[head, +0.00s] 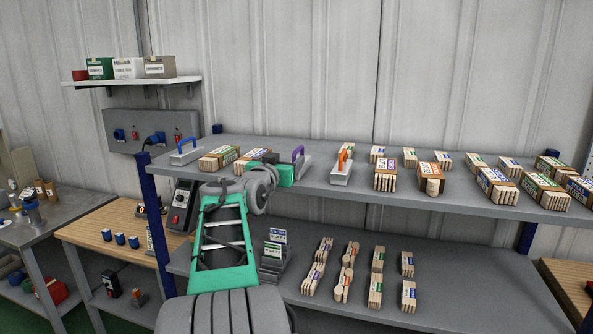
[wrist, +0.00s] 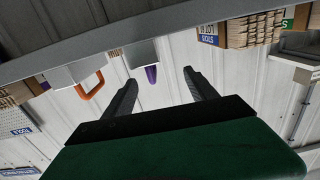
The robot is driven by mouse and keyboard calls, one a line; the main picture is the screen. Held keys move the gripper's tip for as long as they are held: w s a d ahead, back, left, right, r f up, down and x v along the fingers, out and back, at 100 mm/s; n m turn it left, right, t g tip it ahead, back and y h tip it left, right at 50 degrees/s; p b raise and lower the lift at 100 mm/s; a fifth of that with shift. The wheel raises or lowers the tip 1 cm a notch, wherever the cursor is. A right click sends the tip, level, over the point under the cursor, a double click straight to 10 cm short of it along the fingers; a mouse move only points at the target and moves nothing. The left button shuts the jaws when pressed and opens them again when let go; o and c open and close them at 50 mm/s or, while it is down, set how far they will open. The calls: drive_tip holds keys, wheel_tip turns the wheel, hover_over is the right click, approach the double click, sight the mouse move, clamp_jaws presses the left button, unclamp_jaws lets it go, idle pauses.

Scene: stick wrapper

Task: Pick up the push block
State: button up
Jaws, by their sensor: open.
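Three push blocks, grey with coloured handles, stand on the upper shelf. The purple-handled block (head: 303,168) is just right of my gripper's green body in the head view, partly hidden by it. The orange-handled block (head: 340,177) is further right, and the blue-handled block (head: 185,157) is at the left end. In the wrist view, which looks upside down, my gripper (wrist: 160,76) is open and empty. The purple handle (wrist: 151,75) shows in the gap between its fingers, apparently beyond the tips. The orange handle (wrist: 91,85) is to the left.
Bundles of wrapped sticks (head: 386,174) stand along the upper shelf (head: 320,186), some close to the blocks. The lower shelf (head: 335,255) holds more bundles and a grey holder (head: 274,262). A wooden table (head: 110,222) stands left. The shelf edge also crosses the wrist view.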

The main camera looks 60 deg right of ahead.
drive_tip(key=shift+s+d+f, duration=0.1)
drive_tip(key=shift+s+f, duration=0.1)
drive_tip(key=shift+f, duration=0.45)
drive_tip(key=shift+s+d+f, duration=0.1)
drive_tip(key=shift+s+f, duration=0.05)
drive_tip(key=shift+f, duration=0.45)
drive_tip(key=d+p, duration=0.2)
drive_tip(key=d, duration=0.2)
drive_tip(key=d+p, duration=0.2)
drive_tip(key=d, duration=0.1)
drive_tip(key=shift+w+d+f+p, duration=0.2)
drive_tip(key=shift+d+p, duration=0.1)
drive_tip(key=shift+d, duration=0.1)
drive_tip(key=shift+w+d, duration=0.1)
drive_tip(key=shift+c, duration=0.4)
clamp_jaws()
drive_tip(key=shift+r, duration=0.15)
